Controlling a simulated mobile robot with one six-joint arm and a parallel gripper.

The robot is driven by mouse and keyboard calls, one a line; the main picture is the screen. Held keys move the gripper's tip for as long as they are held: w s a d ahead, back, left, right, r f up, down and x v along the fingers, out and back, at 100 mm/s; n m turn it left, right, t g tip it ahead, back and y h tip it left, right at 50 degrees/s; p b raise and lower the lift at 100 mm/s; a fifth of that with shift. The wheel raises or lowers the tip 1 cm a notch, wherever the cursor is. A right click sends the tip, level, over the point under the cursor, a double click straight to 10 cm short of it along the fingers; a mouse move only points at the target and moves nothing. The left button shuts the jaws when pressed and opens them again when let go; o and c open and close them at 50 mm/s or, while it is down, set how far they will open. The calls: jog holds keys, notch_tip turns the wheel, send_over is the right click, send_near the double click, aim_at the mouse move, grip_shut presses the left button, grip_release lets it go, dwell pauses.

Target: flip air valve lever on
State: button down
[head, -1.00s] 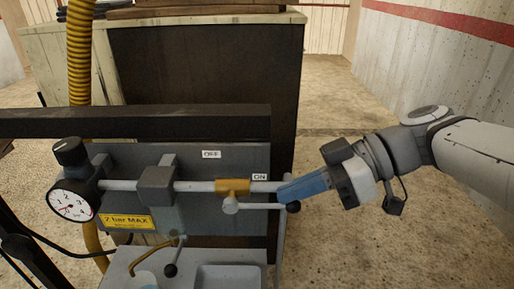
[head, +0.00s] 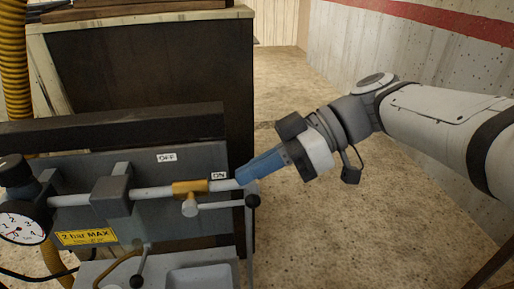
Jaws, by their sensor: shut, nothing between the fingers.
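The air valve has a brass body (head: 190,188) on a grey pipe across a grey panel. Its lever (head: 222,204) runs from a pale hub under the brass body to the right, roughly along the pipe, and ends in a black knob (head: 252,201). The knob is on the side of the ON label (head: 219,175); the OFF label (head: 166,157) is higher and to the left. My gripper (head: 240,178), with blue fingers, is shut and empty. Its tips appear just above the knob, right of the ON label, overlapping the pipe's right end. I cannot tell whether they touch anything.
A pressure gauge (head: 20,222) with a black dial knob and a yellow "2 bar MAX" label (head: 86,237) are at the left. A dark beam (head: 110,126) crosses behind the panel, before a dark cabinet (head: 140,75). A grey tray (head: 200,278) is below. Floor at the right is clear.

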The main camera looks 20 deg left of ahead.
jog(key=f+p+v, duration=0.1)
jog(key=v, duration=0.9)
jog(key=shift+w+d, duration=0.2)
jog(key=shift+d, duration=0.15)
jog(key=shift+r+p, duration=0.1)
jog(key=shift+p, duration=0.3)
jog(key=s+d+m+t+h+p, duration=0.2)
jog(key=d+m+t+h+p, duration=0.7)
jog(key=d+m+p, duration=0.9)
jog(key=r+m+h+p, duration=0.1)
jog(key=m+h+p, duration=0.1)
jog(key=m+p, duration=0.1)
jog(key=shift+s, duration=0.3)
